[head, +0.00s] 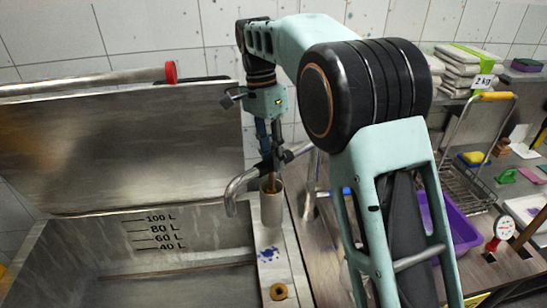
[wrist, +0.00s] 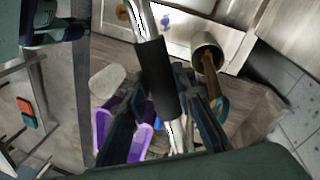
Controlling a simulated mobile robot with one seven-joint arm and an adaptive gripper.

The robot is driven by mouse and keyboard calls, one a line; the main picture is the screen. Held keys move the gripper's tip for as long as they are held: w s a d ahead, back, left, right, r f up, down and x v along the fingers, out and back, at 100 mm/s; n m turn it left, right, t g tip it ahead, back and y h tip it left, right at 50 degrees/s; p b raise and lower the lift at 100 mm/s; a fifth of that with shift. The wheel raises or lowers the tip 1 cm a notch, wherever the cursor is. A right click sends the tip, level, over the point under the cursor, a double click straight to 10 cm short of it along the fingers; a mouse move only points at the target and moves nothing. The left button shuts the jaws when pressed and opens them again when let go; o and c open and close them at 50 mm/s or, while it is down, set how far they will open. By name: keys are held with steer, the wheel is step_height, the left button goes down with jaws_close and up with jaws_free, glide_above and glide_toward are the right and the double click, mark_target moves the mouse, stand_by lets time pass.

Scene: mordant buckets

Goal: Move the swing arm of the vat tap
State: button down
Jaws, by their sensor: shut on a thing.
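The vat tap's swing arm (head: 236,187) is a curved metal pipe in the head view, its bent end pointing down by the vat's right edge. In the wrist view its black sleeve (wrist: 155,78) lies between my fingers, with bare metal pipe beyond both ends. My gripper (wrist: 163,90) is shut on the sleeve. In the head view my gripper (head: 272,150) is above the ledge, and its fingers partly hide the pipe. The steel vat (head: 205,225) stands at the left with litre marks on its inner wall.
A pale cylindrical holder (head: 272,208) with a wooden handle in it stands close below the pipe. A brass-coloured ring (head: 278,291) lies on the ledge. A purple tub (head: 461,232) and a wire rack (head: 475,178) are on the right counter. The raised lid (head: 120,140) stands behind the vat.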

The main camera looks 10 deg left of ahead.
steer(key=c, duration=1.6)
jaws_free()
steer(key=shift+r, duration=0.1)
step_height(320, 180, up, 7)
steer(key=w+a, duration=0.1)
steer(key=shift+r, duration=0.15)
steer(key=shift+s, duration=0.1)
